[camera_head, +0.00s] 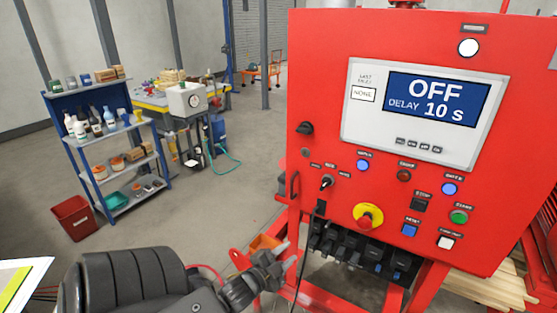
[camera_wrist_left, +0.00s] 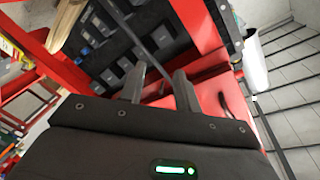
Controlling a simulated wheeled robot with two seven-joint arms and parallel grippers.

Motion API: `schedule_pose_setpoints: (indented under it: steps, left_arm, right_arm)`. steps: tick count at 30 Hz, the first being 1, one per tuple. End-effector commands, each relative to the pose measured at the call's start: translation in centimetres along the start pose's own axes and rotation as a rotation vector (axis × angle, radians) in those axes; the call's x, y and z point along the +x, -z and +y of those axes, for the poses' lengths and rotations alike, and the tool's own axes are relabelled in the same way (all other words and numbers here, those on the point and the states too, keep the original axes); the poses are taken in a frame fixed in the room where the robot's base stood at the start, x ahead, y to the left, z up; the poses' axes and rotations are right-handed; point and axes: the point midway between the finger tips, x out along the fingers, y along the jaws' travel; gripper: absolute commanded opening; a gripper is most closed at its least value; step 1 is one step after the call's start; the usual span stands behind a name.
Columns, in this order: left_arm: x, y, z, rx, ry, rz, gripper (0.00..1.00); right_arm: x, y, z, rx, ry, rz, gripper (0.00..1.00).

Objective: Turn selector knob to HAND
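The red control panel (camera_head: 400,60) fills the right of the head view, with a display reading OFF, DELAY 10 s. The small black selector knob (camera_head: 326,183) sits at the panel's lower left, with small labels around it that are too blurred to read. My left gripper (camera_head: 287,254) is below and left of the knob, apart from the panel face. In the left wrist view its two fingers (camera_wrist_left: 161,88) are apart with nothing between them. The knob does not show clearly in that view. My right gripper is in neither view.
A red-and-yellow emergency stop (camera_head: 368,216) and several buttons sit right of the knob. A larger black handle (camera_head: 305,128) is above it. Black terminal blocks (camera_head: 360,252) and red frame bars are below the panel. A blue shelf (camera_head: 100,150) stands at left; open floor lies between.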

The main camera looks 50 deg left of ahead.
Motion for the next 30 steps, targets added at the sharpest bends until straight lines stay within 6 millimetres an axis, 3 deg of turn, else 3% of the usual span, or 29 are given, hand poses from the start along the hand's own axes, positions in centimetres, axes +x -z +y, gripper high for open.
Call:
schedule_pose_setpoints:
  steps: [15,21,30]
  left_arm:
    - [-0.1,-7.7,7.3,-0.036,-0.105,-0.156,0.32]
    - [-0.4,-9.2,8.9,-0.045,-0.128,-0.189,0.32]
    - [-0.5,-9.7,9.4,-0.05,-0.137,-0.201,0.32]
  right_arm:
    - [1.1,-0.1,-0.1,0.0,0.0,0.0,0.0]
    - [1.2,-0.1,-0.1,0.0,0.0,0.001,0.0]
    - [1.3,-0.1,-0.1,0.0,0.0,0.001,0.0]
